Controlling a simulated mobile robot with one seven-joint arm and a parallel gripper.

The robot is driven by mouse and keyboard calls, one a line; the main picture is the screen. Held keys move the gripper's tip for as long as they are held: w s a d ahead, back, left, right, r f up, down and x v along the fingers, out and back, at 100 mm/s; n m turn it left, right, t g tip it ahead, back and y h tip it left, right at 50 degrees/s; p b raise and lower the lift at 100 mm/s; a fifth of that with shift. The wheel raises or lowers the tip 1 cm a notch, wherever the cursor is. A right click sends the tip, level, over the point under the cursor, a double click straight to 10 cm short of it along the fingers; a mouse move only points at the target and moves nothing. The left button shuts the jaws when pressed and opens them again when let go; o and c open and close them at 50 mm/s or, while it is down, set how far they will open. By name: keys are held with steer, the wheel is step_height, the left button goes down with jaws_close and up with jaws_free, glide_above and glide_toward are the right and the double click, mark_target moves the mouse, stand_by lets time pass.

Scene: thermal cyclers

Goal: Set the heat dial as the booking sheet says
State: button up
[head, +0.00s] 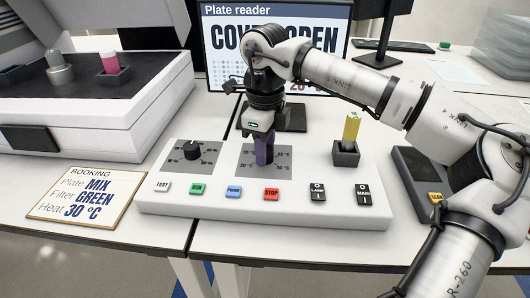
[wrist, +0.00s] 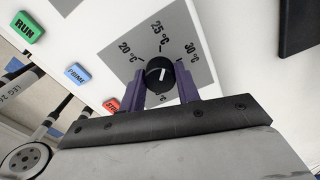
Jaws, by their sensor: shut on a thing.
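The booking sheet (head: 90,194) lies at the front left in the head view and reads Plate MIX, Filter GREEN, Heat 30 °C. The heat dial is a black knob (wrist: 158,72) on a grey plate in the wrist view. Labels 20 °C, 25 °C and 30 °C run left to right around its far side; another label near my fingers is partly hidden. Its white mark looks roughly in line with 25 °C; the exact setting is hard to tell. My gripper (head: 263,152) points down with its purple fingers (wrist: 162,88) shut on the knob, which they hide in the head view.
A second black dial (head: 192,150) stands left on the white panel (head: 300,207). Buttons and two switches line its front. A monitor (head: 226,40) behind is partly covered by my arm.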

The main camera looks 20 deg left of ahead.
steer(key=m+b, duration=0.1)
steer(key=m, duration=0.3)
steer(key=shift+m+b, duration=0.3)
steer(key=shift+m, duration=0.1)
steer(key=shift+m+b, duration=0.6)
steer(key=shift+m, duration=1.6)
steer(key=o, duration=1)
step_height(320, 180, up, 14)
steer(key=shift+f+p, duration=0.1)
steer(key=shift+p, duration=0.25)
